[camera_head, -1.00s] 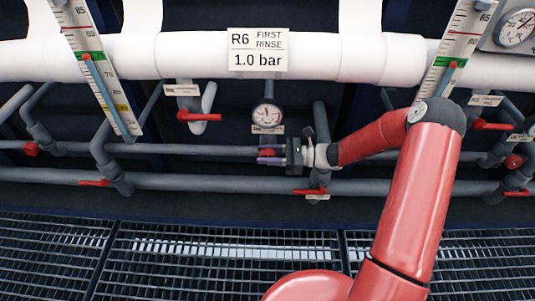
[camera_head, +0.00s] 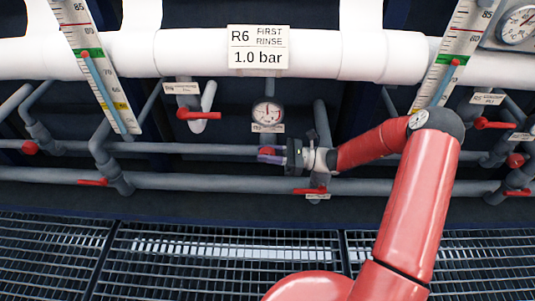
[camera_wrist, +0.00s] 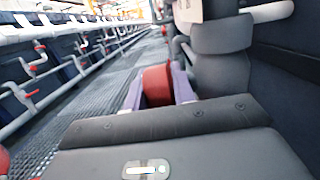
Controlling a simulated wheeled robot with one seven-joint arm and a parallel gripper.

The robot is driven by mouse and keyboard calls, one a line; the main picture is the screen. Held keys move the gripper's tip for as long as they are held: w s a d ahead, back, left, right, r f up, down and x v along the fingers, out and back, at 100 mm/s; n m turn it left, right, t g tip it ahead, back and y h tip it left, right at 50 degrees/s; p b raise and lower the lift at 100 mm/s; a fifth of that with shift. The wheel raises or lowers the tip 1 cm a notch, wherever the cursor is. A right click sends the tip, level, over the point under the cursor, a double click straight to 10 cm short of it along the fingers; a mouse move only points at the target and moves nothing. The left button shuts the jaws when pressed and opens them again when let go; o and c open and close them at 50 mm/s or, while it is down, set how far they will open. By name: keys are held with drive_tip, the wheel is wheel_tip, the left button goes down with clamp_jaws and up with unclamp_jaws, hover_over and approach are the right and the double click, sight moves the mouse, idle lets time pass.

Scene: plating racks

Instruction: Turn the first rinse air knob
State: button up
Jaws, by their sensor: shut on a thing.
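The first rinse air knob is a round red knob (camera_wrist: 158,86), gripped between two purple fingers in the wrist view. In the head view a bit of red (camera_head: 267,150) shows at the fingers, and the rest of the knob is mostly hidden. My gripper (camera_head: 270,157) is shut on the knob, reaching in from the right at the grey pipe below the gauge. A round pressure gauge (camera_head: 267,112) sits just above the gripper. The sign (camera_head: 258,48) above reads R6 FIRST RINSE, 1.0 bar.
Several other red valve handles are on the pipes, one at upper left (camera_head: 198,114) and one just below the gripper (camera_head: 310,191). Sloping scales (camera_head: 95,70) stand left and right. A white pipe (camera_head: 195,57) crosses above. Metal grating (camera_head: 200,265) covers the floor below.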

drive_tip(key=o, duration=0.7)
drive_tip(key=d+f, duration=0.1)
drive_tip(key=d, duration=0.6)
drive_tip(key=shift+s+d, duration=0.15)
drive_tip(key=shift+d, duration=0.1)
drive_tip(key=s+a+r+n+g+h, duration=0.1)
drive_tip(key=s+r+n+g+h, duration=0.3)
drive_tip(key=s+r+n+h, duration=0.55)
drive_tip(key=s+d+r+n+t+h, duration=0.4)
drive_tip(key=s+r+h, duration=0.1)
drive_tip(key=s, duration=0.3)
drive_tip(key=s+d+r+n+t+h, duration=0.5)
drive_tip(key=s+r, duration=0.1)
drive_tip(key=s, duration=0.2)
drive_tip(key=shift+s+r, duration=0.3)
drive_tip(key=shift+s, duration=0.05)
